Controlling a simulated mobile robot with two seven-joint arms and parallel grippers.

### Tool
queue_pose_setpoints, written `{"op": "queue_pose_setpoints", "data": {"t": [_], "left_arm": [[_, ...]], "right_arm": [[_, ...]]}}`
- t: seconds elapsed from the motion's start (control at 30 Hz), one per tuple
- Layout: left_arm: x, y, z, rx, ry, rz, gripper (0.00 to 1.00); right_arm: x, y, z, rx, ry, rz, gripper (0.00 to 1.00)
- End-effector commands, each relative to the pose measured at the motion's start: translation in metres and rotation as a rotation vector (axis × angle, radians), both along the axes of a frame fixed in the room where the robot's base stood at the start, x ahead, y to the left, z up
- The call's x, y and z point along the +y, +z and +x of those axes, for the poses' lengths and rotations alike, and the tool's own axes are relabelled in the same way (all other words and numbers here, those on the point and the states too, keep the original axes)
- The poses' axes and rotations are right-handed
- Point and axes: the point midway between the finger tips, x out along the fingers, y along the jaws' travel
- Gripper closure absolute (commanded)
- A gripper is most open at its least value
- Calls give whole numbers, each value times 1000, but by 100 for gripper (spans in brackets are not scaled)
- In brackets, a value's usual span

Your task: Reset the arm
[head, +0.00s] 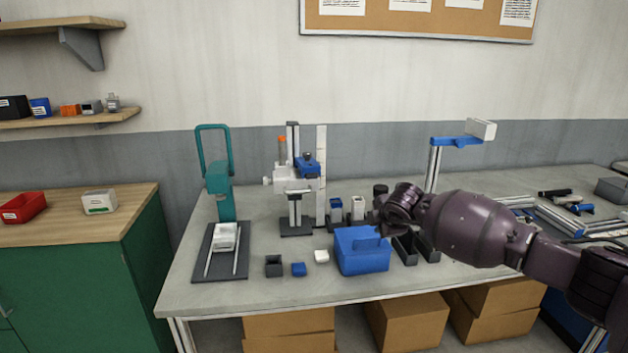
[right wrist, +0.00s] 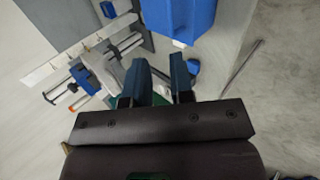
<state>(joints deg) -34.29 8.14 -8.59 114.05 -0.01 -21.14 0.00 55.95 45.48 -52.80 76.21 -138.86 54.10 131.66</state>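My right arm (head: 470,228), dark purple, comes in from the right in the head view, over the workbench. Its wrist is beside and partly in front of the blue box (head: 362,250); I cannot tell whether they touch. In the right wrist view my right gripper (right wrist: 160,72) has its two dark fingers apart, with nothing held between them. A blue box also shows at the top of the right wrist view (right wrist: 180,15). The fingertips are not clear in the head view. My left gripper is in neither view.
On the grey workbench (head: 230,290) stand a teal press (head: 219,180), a measuring stand (head: 294,190) with a ruler and a blue-topped post (head: 455,142). Small bins (head: 273,266) lie along the front. Aluminium profiles are at right. A green cabinet (head: 95,290) stands left.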

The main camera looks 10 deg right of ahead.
Motion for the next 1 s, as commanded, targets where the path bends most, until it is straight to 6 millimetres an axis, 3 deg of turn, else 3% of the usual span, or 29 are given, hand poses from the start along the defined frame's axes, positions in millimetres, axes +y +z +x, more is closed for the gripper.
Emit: {"op": "queue_pose_setpoints", "data": {"t": [0.13,0.23,0.37,0.6,0.8,1.0], "left_arm": [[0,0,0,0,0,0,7],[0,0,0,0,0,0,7],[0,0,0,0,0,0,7],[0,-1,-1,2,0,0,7],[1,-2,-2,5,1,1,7],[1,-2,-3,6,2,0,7]], "right_arm": [[8,3,3,-34,146,-79,78],[27,7,1,-66,307,-91,78],[64,25,-5,-152,517,-49,78],[145,82,-31,-424,810,144,78],[183,108,-63,-645,856,363,78],[186,111,-88,-795,720,583,78]]}}
